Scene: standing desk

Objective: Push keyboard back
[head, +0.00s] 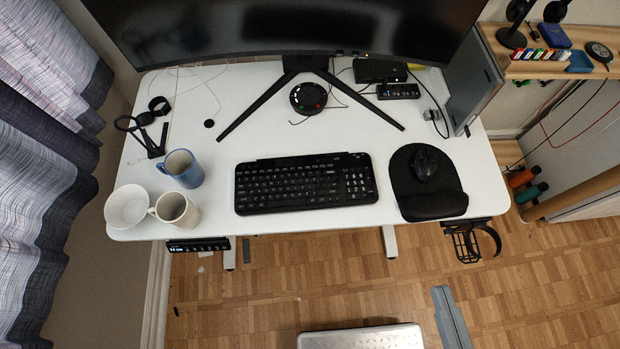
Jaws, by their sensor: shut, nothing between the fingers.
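A black keyboard (306,184) lies flat on the white desk (225,215), near the middle of its front edge. A narrow strip of bare desk shows between the keyboard and that edge. Behind the keyboard are the splayed legs of the monitor stand (257,106), with a gap of bare desk between. My gripper is not in view, and nothing of it shows near the keyboard.
A blue mug (181,169), a beige mug (176,211) and a white bowl (128,206) stand left of the keyboard. A black mouse (424,163) on a mouse pad (434,204) lies to the right. A round black device (308,98) sits between the stand's legs.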

